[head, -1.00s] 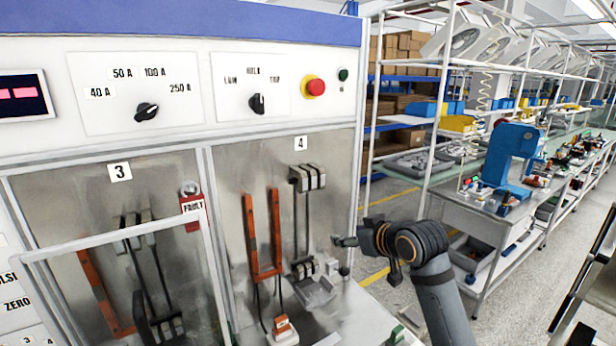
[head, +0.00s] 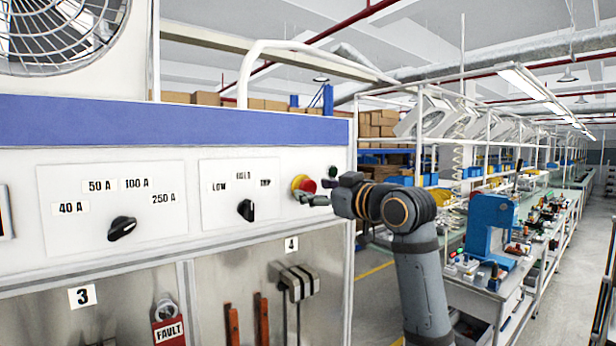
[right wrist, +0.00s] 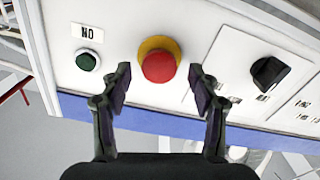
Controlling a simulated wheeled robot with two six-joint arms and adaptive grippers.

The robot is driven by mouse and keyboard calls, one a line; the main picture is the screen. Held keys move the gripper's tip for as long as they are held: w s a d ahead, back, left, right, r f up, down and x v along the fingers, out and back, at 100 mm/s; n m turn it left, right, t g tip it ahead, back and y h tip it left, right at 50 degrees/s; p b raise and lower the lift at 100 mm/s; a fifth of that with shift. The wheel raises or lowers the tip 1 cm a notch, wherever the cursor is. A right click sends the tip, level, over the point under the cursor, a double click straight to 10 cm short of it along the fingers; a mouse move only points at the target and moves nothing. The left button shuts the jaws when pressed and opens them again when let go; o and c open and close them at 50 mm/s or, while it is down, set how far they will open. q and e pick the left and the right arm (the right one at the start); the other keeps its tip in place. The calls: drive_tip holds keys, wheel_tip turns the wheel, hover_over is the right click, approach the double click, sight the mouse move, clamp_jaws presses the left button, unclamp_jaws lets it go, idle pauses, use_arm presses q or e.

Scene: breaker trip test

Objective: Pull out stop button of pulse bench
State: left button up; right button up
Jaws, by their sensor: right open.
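The stop button is a red mushroom head on a yellow collar on the bench's white front panel. In the head view the stop button (head: 304,185) is at the panel's right end; in the right wrist view it (right wrist: 159,66) is at upper middle. My right gripper (head: 318,192) is at the button in the head view, its fingers partly in front of it. In the right wrist view the right gripper (right wrist: 160,85) is open, with one finger on each side of the button and nothing between the pads. Contact cannot be told. My left gripper is not in view.
A green button (right wrist: 87,61) sits beside the stop button. A black selector knob (head: 246,210) and a larger rotary knob (head: 122,228) are on the panel to the left. A red FAULT tag (head: 168,330) hangs below. Free aisle lies to the right.

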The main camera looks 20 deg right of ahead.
drive_tip(key=p+x, duration=0.1)
drive_tip(key=x, duration=0.2)
drive_tip(key=shift+r, duration=0.1)
drive_tip(key=shift+s+d, duration=0.1)
drive_tip(key=c, duration=0.4)
clamp_jaws()
